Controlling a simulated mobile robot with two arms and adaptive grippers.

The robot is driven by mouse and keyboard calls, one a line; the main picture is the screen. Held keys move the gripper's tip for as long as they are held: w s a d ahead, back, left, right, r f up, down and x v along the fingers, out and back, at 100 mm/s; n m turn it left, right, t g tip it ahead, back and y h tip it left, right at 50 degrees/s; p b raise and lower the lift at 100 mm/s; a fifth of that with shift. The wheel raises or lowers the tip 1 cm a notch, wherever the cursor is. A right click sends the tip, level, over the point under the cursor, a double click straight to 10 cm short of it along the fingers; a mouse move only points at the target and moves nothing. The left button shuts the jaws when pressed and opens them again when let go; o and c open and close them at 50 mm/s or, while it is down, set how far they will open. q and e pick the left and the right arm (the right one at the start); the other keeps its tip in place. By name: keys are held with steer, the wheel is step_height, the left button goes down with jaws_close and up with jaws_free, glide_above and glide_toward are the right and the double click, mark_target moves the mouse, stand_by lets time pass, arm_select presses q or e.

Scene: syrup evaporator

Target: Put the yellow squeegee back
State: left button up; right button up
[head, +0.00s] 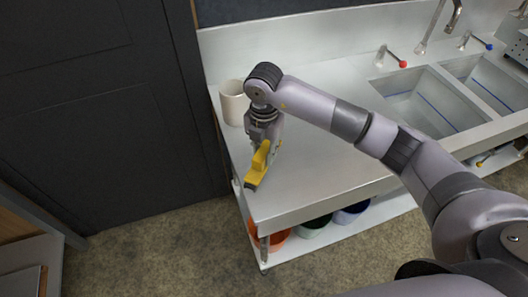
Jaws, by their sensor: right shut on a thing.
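The yellow squeegee (258,165) is in my right gripper (264,143), over the left end of the steel counter (320,175). Its dark end points down toward the counter's left edge. I cannot tell whether it touches the counter top. My right gripper is shut on it, pointing down, with the fingers partly hidden by the squeegee and wrist. A cream cylindrical container (233,103) stands on the counter just behind and left of the gripper. My left gripper is not in view.
Orange, green and blue buckets (313,227) stand on the shelf below. A dark door (100,100) is left of the counter.

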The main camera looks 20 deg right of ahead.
steer(key=shift+f, duration=0.8)
steer(key=shift+f, duration=0.2)
steer(key=o, duration=1)
steer(key=shift+o, duration=0.2)
